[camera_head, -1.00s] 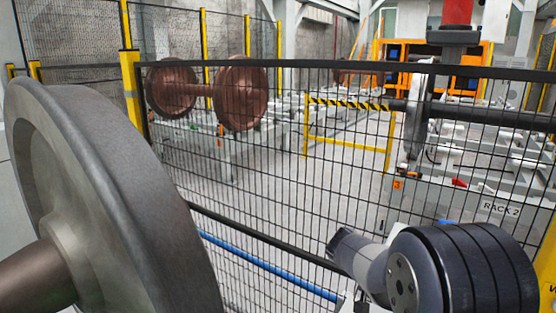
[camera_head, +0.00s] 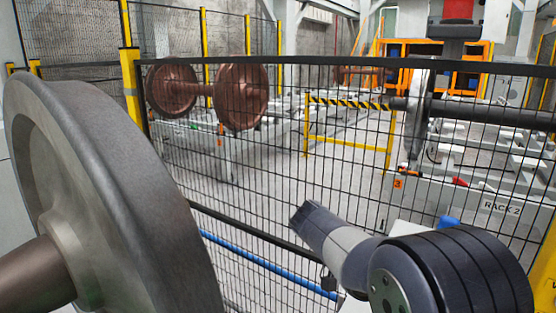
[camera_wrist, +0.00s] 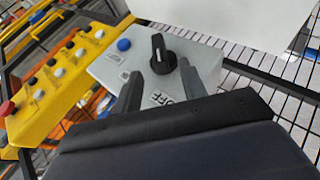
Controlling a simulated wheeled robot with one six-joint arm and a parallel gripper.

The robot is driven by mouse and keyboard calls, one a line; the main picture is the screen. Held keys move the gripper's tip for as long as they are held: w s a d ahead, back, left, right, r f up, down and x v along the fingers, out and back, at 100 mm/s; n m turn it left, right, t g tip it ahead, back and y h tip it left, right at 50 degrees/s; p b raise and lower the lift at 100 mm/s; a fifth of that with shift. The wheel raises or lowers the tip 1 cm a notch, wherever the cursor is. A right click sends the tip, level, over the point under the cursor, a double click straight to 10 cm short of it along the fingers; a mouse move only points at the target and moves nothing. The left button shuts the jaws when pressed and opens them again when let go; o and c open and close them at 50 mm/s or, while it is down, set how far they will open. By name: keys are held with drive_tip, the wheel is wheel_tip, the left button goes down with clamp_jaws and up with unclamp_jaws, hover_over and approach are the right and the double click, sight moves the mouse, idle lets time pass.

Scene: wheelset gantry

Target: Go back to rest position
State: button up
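My gripper (camera_wrist: 160,88) shows in the wrist view with its two grey fingers spread apart and nothing between them. Beyond the fingertips is a grey switch box (camera_wrist: 112,68) with a black rotary knob (camera_wrist: 163,55), a blue button (camera_wrist: 124,44) and the letters OFF. The fingers look apart from the knob, though the exact distance cannot be told. In the head view my arm reaches up at lower right in front of the fence; the gripper is not visible there.
A yellow control panel (camera_wrist: 60,72) with several buttons stands beside the switch box. A black mesh fence (camera_head: 290,170) crosses the head view. A large grey wheel (camera_head: 110,190) fills the left. Brown wheelsets (camera_head: 240,97) and RACK 2 (camera_head: 500,208) stand behind the fence.

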drive_tip(key=x, duration=0.8)
drive_tip(key=shift+s+d+p, duration=0.1)
drive_tip(key=shift+p, duration=0.2)
drive_tip(key=shift+d+f+p, duration=0.1)
drive_tip(key=shift+d+p, duration=0.2)
drive_tip(key=shift+d, duration=0.05)
drive_tip(key=shift+m+t+y+p, duration=0.4)
drive_tip(key=shift+t+y+p, duration=0.2)
drive_tip(key=shift+y+p, duration=0.5)
drive_tip(key=shift+a+t+y+p, duration=0.1)
drive_tip(key=shift+t+y+p, duration=0.3)
drive_tip(key=shift+y+p, duration=0.4)
drive_tip(key=shift+f, duration=0.15)
